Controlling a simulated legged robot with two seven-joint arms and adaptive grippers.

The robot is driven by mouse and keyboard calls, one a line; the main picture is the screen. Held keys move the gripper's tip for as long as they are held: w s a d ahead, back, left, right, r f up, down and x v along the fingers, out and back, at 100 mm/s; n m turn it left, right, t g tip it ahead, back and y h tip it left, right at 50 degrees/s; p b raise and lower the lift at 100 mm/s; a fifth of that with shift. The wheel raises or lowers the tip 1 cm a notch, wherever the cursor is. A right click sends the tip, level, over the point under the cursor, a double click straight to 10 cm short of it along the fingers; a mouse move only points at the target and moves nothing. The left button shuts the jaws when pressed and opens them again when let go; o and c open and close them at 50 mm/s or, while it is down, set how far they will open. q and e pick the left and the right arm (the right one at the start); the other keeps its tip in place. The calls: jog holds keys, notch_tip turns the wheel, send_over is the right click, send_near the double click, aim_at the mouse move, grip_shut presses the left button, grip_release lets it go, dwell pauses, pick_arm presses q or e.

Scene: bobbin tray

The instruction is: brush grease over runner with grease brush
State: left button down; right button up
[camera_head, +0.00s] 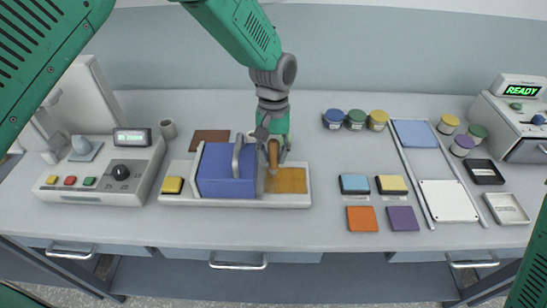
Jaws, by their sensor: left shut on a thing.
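My left gripper (272,148) comes down from the top centre and is shut on a tan, wooden-looking handle, which I take to be the grease brush (273,153). The brush is roughly upright; its lower end is hard to make out. It is over or beside an amber flat strip (290,181) at the right end of a long white base (235,202). I cannot tell whether it touches the strip. The strip may be the runner, but I cannot be sure. A blue block (225,172) with a grey handle (237,155) sits on the base, just left of the gripper. My right gripper is out of view.
At the right are several lidded jars (355,119), coloured blocks (391,184), two rails with a white plate (447,201) and a machine reading READY (520,105). The front table edge is mostly clear.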

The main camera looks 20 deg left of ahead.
pick_arm(q)
jog(key=shift+w+a, duration=0.25)
jog(key=shift+w, duration=0.6)
jog(key=shift+s+d+r+p, duration=0.1)
jog(key=shift+s+p, duration=0.15)
jog(key=shift+s, duration=0.15)
jog(key=shift+s+d+r+p, duration=0.1)
jog(key=shift+s+p, duration=0.15)
jog(key=shift+s, duration=0.1)
jog(key=shift+s+d+f+p, duration=0.1)
jog(key=shift+s+d+p, duration=0.2)
jog(key=shift+s, duration=0.4)
jog(key=shift+s+d+f+p, duration=0.15)
jog(key=shift+s+p, duration=0.2)
jog(key=shift+s, duration=0.4)
jog(key=shift+s+d+f+p, duration=0.1)
jog(key=shift+s+d+p, duration=0.2)
jog(key=shift+s, duration=0.4)
jog(key=shift+w+a+r, duration=0.1)
jog(key=shift+w+a, duration=0.2)
jog(key=shift+w, duration=0.4)
jog(key=shift+w+a+r+b, duration=0.1)
jog(key=shift+w+a+b, duration=0.15)
jog(key=shift+w, duration=0.5)
jog(key=shift+w+a+r+b, duration=0.1)
jog(key=shift+w+a, duration=0.15)
jog(key=shift+w, duration=0.5)
jog(key=shift+w+f, duration=0.1)
jog(key=shift+w+a, duration=0.15)
jog(key=shift+w, duration=0.4)
